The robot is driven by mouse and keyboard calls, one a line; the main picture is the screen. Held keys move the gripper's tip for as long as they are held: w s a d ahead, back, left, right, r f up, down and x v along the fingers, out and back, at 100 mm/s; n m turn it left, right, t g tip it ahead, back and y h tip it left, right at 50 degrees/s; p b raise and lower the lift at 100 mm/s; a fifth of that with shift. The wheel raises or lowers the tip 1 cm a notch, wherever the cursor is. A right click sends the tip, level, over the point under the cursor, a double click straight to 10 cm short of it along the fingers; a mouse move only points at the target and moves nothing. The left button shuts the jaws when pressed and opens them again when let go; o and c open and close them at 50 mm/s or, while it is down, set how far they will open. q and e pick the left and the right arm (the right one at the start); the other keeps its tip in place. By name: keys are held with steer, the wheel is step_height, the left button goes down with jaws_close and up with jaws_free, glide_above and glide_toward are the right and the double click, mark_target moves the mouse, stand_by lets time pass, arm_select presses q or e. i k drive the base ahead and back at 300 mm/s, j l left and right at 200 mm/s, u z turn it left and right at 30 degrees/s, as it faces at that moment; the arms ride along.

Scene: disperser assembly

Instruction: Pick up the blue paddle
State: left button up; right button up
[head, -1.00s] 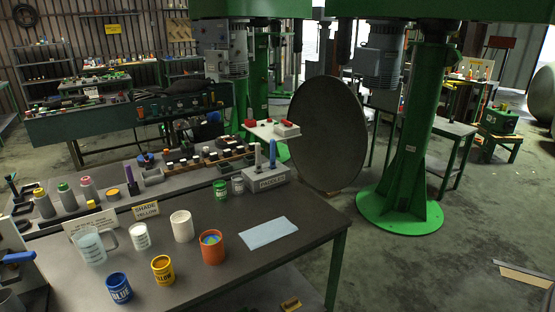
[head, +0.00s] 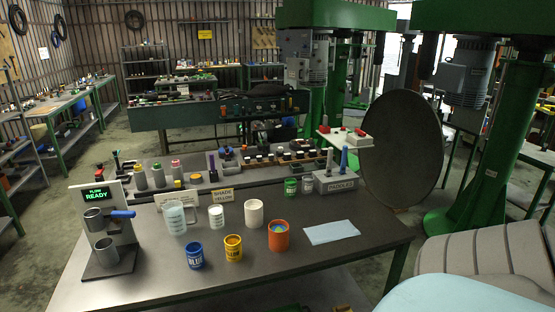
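The blue paddle (head: 344,160) stands upright in the grey box labelled PADDLES (head: 341,186) at the back right of the near table. A greyer paddle (head: 329,160) stands to its left in the same box. The lower ends of both paddles are hidden inside the box. Neither of my grippers is in view. A grey and pale blue form that may be part of my arm fills the lower right corner, apart from the box.
On the near table (head: 330,270), a blue can (head: 195,256), yellow can (head: 233,248), orange can (head: 279,236), white cup (head: 254,213) and jug (head: 175,218) stand left of the box. A pale blue cloth (head: 331,232) lies in front. A device reading READY (head: 97,196) stands far left.

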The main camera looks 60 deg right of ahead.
mark_target(342, 165)
steer(key=l+u, duration=0.4)
steer(key=k+l+u, duration=0.15)
steer(key=u, duration=0.3)
steer(key=k+l, duration=0.25)
steer(key=l, duration=0.25)
steer(key=k+l, duration=0.25)
steer(key=l, duration=0.3)
steer(key=k+l, duration=0.25)
steer(key=l, duration=0.25)
steer(key=k+l, duration=0.25)
steer(key=l, duration=0.3)
steer(key=k+l, duration=0.25)
steer(key=l, duration=0.25)
steer(key=k+l, duration=0.25)
steer(key=l, duration=0.3)
steer(key=k+l, duration=0.25)
steer(key=l, duration=0.25)
steer(key=k+l, duration=0.25)
steer(key=l, duration=0.3)
